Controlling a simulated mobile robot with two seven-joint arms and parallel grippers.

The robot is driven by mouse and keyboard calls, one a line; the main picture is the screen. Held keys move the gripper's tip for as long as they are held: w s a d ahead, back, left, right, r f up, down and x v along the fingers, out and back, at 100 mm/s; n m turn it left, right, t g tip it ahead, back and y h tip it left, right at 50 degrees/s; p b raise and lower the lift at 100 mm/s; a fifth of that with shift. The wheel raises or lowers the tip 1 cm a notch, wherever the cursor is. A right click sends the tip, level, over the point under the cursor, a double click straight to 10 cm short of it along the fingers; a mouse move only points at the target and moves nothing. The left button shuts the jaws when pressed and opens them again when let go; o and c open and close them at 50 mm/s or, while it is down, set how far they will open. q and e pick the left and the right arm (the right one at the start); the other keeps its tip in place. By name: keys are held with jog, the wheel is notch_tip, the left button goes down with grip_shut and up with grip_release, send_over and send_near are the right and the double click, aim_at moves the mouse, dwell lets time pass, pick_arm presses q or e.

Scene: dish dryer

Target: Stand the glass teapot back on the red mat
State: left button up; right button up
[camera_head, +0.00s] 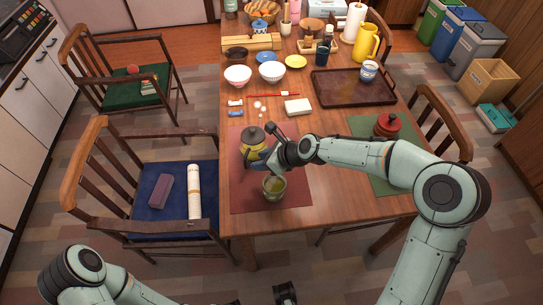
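The glass teapot (253,137), with a dark lid and yellow contents, shows over the far part of the red mat (243,196). I cannot tell whether its base touches the mat. My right gripper (262,156) is at the teapot's near right side and covers part of it. Its fingertips are not clear, so I cannot tell whether they are closed on the teapot. A glass cup (273,190) with yellow-green liquid stands on the near part of the mat. My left gripper (285,292) is low at the bottom edge, away from the mat; its fingers are unclear.
Right of the red mat lies a green mat with a red lidded pot (387,126). Beyond are a white block (298,107), a red stick (273,94), bowls (238,75) and a dark tray (340,90). The red mat's near left part is bare.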

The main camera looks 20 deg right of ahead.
pick_arm(q)
jog(key=shift+s+r+p, duration=0.2)
jog(key=shift+r+p, duration=0.1)
pick_arm(e)
jog(key=shift+v, duration=2.7)
jog(key=shift+s, duration=0.1)
